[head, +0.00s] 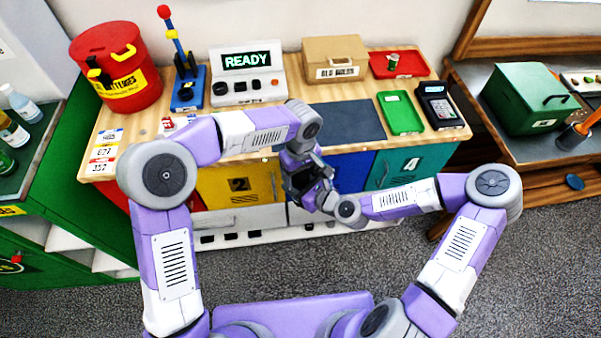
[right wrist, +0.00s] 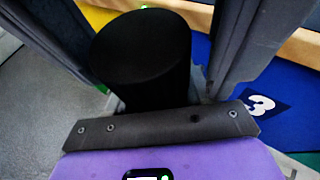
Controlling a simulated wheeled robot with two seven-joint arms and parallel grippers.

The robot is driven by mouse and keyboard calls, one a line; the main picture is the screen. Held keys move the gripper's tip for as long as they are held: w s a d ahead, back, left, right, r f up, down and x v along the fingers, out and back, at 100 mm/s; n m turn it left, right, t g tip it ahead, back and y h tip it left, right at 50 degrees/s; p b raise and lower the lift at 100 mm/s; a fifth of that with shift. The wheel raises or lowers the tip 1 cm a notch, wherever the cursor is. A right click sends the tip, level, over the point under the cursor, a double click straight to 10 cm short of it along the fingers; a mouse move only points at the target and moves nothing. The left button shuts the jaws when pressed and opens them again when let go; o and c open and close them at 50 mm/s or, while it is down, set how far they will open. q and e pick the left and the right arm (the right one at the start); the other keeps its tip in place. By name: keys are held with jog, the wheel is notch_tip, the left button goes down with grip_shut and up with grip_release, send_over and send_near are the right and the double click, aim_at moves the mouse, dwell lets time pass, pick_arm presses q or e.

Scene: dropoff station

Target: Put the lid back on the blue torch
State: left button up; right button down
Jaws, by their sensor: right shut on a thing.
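My right gripper (right wrist: 160,80) is shut on a black cylinder (right wrist: 143,50) with a flat round end, which stands between its two fingers. I cannot tell whether it is the lid or part of the torch. In the head view my left gripper (head: 299,178) hangs down in front of the bench, close to my right gripper (head: 322,193). The two overlap there, so the left fingers and anything between them are unclear. No blue torch body can be made out in either view.
The wooden bench (head: 268,118) carries a dark mat (head: 350,122), green tray (head: 400,113), red tray (head: 415,66) with a small metallic thing (head: 392,61), card terminal (head: 441,106), cardboard box (head: 335,60), READY display unit (head: 247,75) and red batteries bin (head: 115,65). Numbered cabinet doors (head: 400,166) lie behind the grippers.

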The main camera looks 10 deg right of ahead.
pick_arm(q)
jog(key=shift+r, duration=0.1)
jog(key=shift+r, duration=2.2)
jog(key=shift+o, duration=0.4)
jog(key=o, duration=0.4)
notch_tip(320, 180, up, 12)
